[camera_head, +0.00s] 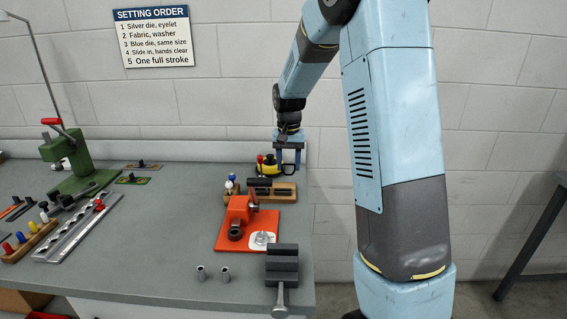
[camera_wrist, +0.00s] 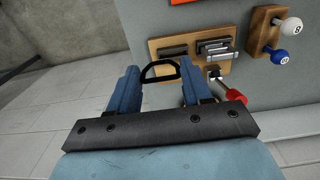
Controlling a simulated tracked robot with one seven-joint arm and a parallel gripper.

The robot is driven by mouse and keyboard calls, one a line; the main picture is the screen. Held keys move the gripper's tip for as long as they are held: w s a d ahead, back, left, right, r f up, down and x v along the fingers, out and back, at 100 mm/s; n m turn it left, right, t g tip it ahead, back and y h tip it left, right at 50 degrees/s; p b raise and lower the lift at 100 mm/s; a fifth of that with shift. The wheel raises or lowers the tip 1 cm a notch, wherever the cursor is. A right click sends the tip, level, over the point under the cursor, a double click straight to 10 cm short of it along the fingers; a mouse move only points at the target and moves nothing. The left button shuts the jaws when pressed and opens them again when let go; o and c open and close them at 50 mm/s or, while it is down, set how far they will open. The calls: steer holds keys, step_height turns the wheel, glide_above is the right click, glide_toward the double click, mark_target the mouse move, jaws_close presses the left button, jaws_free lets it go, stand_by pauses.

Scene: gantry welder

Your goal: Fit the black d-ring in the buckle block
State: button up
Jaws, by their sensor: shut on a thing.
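My gripper (camera_wrist: 160,70) is shut on the black D-ring (camera_wrist: 159,65), which spans between the two blue fingertips in the wrist view. The wooden buckle block (camera_wrist: 155,47) lies just beyond the fingertips, with a dark bar and grey metal pieces on top. In the head view the block (camera_head: 284,198) sits near the bench's right end. My gripper (camera_head: 288,162) hangs fingers-down above and behind it there. The ring is too small to make out in the head view. The ring looks apart from the dark bar, but its height is unclear.
A red-handled tool (camera_wrist: 235,96) lies beside the block. A wooden rack with white and blue balls (camera_wrist: 288,25) stands near it. The bench's right edge is close. The bench's middle is clear.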

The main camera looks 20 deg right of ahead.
steer(key=shift+w+a+f, duration=0.1)
steer(key=shift+w+f, duration=0.55)
steer(key=shift+f, duration=0.55)
steer(key=shift+w+a+f, duration=0.15)
steer(key=shift+w+f, duration=0.45)
steer(key=shift+f, duration=0.6)
steer(key=shift+w+a+f, duration=0.1)
steer(key=shift+w+f, duration=0.55)
steer(key=shift+f, duration=0.55)
steer(key=shift+s+f, duration=0.1)
steer(key=shift+f, duration=1)
steer(key=o, duration=1.1)
steer(key=shift+r, duration=0.1)
